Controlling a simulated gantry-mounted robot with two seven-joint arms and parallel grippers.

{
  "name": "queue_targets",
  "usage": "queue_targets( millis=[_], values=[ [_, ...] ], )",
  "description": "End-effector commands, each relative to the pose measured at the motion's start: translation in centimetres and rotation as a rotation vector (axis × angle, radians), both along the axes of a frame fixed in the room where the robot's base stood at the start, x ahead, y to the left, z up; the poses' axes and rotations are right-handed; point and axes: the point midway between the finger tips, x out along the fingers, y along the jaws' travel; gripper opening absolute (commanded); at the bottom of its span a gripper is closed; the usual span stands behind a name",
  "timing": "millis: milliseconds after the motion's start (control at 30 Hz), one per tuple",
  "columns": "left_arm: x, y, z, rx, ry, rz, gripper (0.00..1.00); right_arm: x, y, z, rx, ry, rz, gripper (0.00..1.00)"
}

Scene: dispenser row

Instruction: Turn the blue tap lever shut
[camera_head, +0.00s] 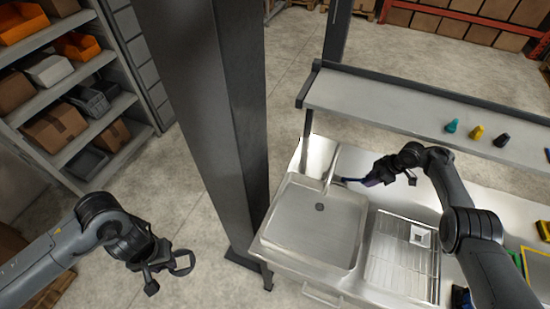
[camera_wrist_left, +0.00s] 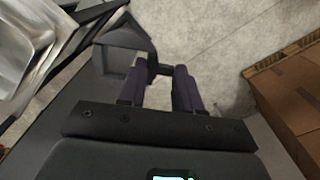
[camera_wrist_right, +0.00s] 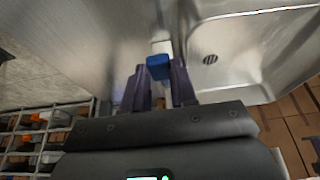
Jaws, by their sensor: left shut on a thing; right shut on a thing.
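The blue tap lever (camera_wrist_right: 158,66) shows in the right wrist view between the two purple fingertips of my right gripper (camera_wrist_right: 160,78), which is shut on it. A pale metal part of the tap (camera_wrist_right: 162,47) shows just beyond it. In the head view the slim metal tap (camera_head: 331,168) rises at the back edge of the sink (camera_head: 308,243), and my right gripper (camera_head: 352,182) reaches it from the right. My left gripper (camera_head: 183,262) is far left of the sink, over the floor. In the left wrist view its fingers close on a small dark thing (camera_wrist_left: 159,69) that I cannot identify.
A thick dark pillar (camera_head: 215,110) stands between my left arm and the sink. A wire drying rack (camera_head: 400,262) lies right of the basin. A raised shelf (camera_head: 390,102) behind holds small coloured bottles. Storage shelves (camera_head: 75,75) stand at the left.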

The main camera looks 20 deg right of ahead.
Motion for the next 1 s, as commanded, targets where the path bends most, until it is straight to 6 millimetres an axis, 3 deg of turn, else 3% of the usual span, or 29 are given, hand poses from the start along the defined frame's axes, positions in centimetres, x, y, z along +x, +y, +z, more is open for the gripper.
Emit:
queue_targets(
  millis=[200,233,400,833,1000],
  values=[
    [0.0,0.0,0.0,0.0,0.0,0.0,0.12,0.0,0.0,-0.2,-0.001,0.0,0.001,0.0],
    [0.0,0.0,-0.1,0.0,0.0,0.0,0.12,0.0,0.0,-0.2,-0.001,0.0,0.001,0.29],
    [0.0,0.0,0.0,0.0,0.0,0.0,0.12,0.0,0.0,-0.2,-0.001,0.001,0.0,0.53],
    [0.0,0.0,0.1,0.0,0.0,0.0,0.12,-0.2,-0.3,0.6,-0.003,0.0,0.0,0.53],
    [0.0,0.0,-0.3,0.0,0.0,0.0,0.12,-1.5,-1.9,0.8,-0.003,0.001,-0.002,0.53]
  ],
)
